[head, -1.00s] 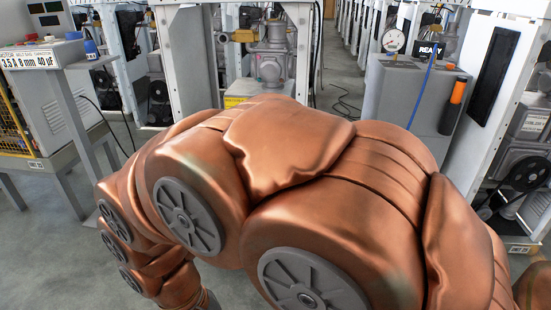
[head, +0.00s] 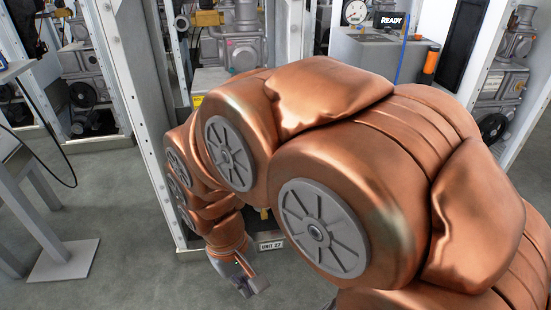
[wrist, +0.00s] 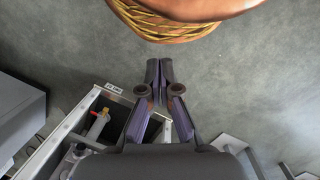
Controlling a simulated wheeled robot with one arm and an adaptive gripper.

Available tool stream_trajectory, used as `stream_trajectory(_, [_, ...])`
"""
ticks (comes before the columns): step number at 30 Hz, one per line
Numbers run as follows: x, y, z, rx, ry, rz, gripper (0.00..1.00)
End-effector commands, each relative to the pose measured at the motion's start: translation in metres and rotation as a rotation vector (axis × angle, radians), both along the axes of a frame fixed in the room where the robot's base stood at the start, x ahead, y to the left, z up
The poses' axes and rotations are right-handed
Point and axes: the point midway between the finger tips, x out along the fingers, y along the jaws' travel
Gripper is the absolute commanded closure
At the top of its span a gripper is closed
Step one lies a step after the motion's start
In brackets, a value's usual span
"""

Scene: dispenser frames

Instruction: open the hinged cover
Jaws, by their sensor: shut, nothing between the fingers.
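My gripper (head: 256,286) hangs low in front of the frame labelled UNIT 27, above the grey floor. In the wrist view my gripper (wrist: 158,68) has its two fingers together and nothing between them. I cannot make out a hinged cover in either view; my copper-coloured arm hides much of the frame's middle and lower part. The dispenser frame (head: 146,110) stands behind my arm, with grey pump parts (head: 235,42) inside it.
A grey cabinet (head: 372,62) with a round gauge (head: 355,12) and a READY sign (head: 392,22) stands at the back right. A grey table leg with a foot plate (head: 64,260) is at the left. Floor (head: 110,185) between table and frame is clear.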

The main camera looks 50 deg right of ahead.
Motion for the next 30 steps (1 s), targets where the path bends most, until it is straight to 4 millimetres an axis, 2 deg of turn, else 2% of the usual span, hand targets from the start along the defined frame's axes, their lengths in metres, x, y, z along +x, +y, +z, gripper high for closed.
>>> stream_trajectory(6, [0.094, -0.091, -0.028, -0.169, -0.247, -0.271, 1.0])
stream_trajectory(9, [0.133, -0.137, -0.037, -0.227, -0.371, -0.38, 1.0])
stream_trajectory(15, [0.196, -0.223, -0.054, -0.287, -0.615, -0.556, 1.0])
stream_trajectory(21, [0.242, -0.297, -0.072, -0.258, -0.851, -0.697, 1.0])
stream_trajectory(24, [0.26, -0.327, -0.082, -0.205, -0.963, -0.761, 1.0])
stream_trajectory(30, [0.282, -0.371, -0.102, -0.028, -1.164, -0.888, 1.0])
